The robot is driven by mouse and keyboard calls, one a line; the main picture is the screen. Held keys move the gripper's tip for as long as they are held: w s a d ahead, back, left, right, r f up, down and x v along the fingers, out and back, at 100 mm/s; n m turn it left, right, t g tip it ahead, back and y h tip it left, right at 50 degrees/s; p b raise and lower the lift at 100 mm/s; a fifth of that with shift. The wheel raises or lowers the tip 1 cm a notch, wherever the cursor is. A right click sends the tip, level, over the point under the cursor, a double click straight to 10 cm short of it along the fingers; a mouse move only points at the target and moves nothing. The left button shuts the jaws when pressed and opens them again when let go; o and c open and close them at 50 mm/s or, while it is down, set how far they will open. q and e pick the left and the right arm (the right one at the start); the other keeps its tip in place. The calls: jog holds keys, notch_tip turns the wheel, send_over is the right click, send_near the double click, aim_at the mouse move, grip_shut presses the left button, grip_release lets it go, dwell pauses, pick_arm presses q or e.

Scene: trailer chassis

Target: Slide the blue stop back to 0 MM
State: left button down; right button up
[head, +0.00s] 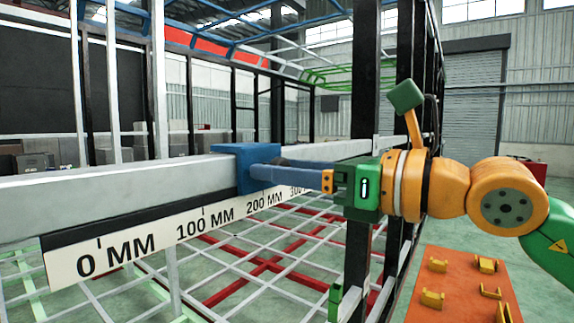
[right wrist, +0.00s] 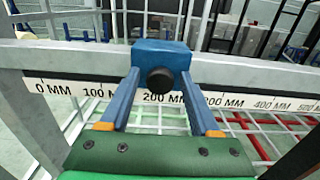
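The blue stop (head: 232,155) is a block on the grey rail (head: 100,188), near the 200 MM label (head: 265,200). In the right wrist view the stop (right wrist: 150,48) has a round black knob (right wrist: 160,80) on its front. The 0 MM label (head: 115,257) is at the scale's left end, away from the stop. My right gripper (right wrist: 160,76) has its blue fingers spread on either side of the knob, with gaps to it. The fingertips reach the block's face; contact cannot be told. My left gripper is not in view.
The white scale strip (head: 70,272) runs below the rail. A black upright post (head: 361,80) stands close to my right gripper. An orange board (head: 460,290) with yellow brackets is at lower right. The rail is clear between the stop and 0 MM.

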jog(key=shift+s+d, duration=0.1)
jog(key=shift+d, duration=0.1)
grip_shut()
jog(key=shift+r, duration=0.1)
dwell(0.9)
